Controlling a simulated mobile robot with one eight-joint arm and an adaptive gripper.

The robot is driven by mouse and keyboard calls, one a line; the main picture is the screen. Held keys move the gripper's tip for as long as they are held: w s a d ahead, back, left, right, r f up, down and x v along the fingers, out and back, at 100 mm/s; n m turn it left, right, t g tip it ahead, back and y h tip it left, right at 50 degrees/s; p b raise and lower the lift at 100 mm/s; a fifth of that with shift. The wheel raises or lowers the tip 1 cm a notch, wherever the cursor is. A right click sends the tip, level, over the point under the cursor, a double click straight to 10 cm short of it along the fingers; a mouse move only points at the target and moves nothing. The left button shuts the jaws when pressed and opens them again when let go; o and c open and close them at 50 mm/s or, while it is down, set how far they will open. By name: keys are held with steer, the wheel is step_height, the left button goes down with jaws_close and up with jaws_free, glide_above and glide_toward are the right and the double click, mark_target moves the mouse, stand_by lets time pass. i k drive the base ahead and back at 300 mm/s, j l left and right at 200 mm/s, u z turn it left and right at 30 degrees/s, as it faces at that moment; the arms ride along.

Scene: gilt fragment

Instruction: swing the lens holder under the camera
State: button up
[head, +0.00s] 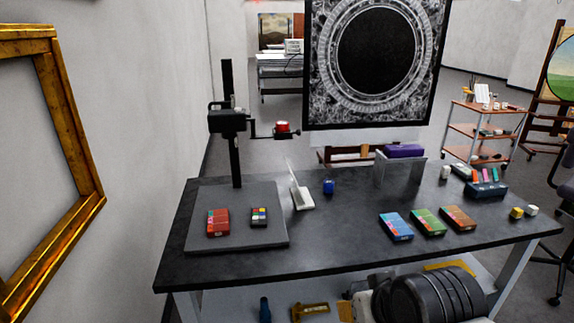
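A copy stand is on the left of the dark table in the head view. Its black column (235,130) rises from a grey baseboard (262,236). A black camera block (226,121) is mounted on the column. A thin dark arm reaches right from there to a holder with a red round part (282,127), which looks like the lens holder. The holder stands out to the right of the camera block, not below it. A red box (218,222) and a small colour chart (259,217) lie on the baseboard. My gripper is not in view.
The table (335,240) also carries a white stand (301,196), a blue jar (329,187), several coloured boxes (428,222) and a purple item on a grey bracket (404,151). A gilt frame (75,130) hangs at left. Free tabletop lies front centre.

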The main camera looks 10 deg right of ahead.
mark_target(288, 135)
steer(key=i+l+u, duration=0.2)
steer(key=l+u, duration=0.15)
steer(key=l, duration=0.3)
steer(key=i+l+u, duration=0.15)
steer(key=l+u, duration=0.15)
steer(key=l, duration=0.35)
steer(key=l+u, duration=0.35)
steer(key=l, duration=0.3)
